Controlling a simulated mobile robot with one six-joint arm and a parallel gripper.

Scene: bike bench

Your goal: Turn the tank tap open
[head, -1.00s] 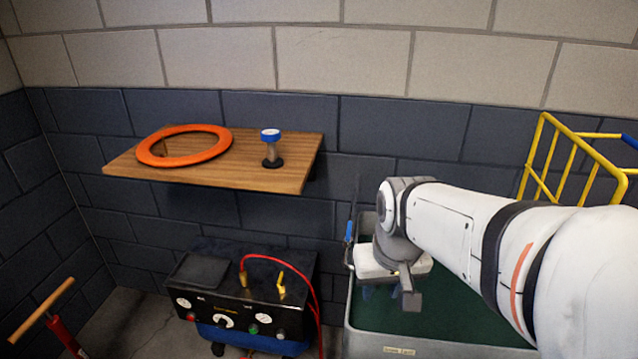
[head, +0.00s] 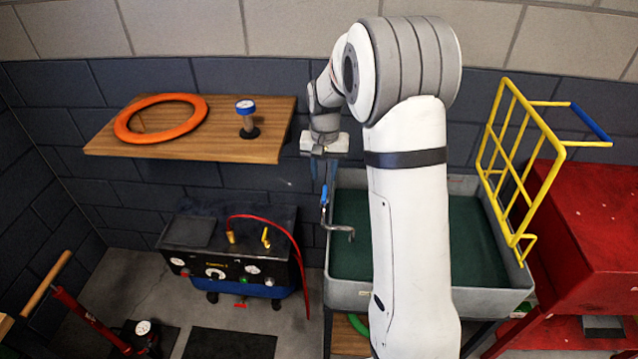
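The grey tank (head: 420,296) with a dark green inside stands right of centre in the head view. A tap with a blue lever (head: 324,196) and a bent grey spout (head: 343,234) is at its left rear corner; the lever looks roughly upright. My gripper (head: 325,180) points down just above the blue lever. Its dark fingers are small and overlap the tap's surroundings, so I cannot tell their opening or whether they touch the lever. My forearm hides part of the tank.
A wooden shelf (head: 240,150) with an orange ring (head: 160,118) and a blue-topped gauge (head: 247,116) is left of my gripper. A compressor unit (head: 235,262) with a red hose stands below. A yellow rack (head: 515,160) and red cabinet (head: 600,230) are on the right.

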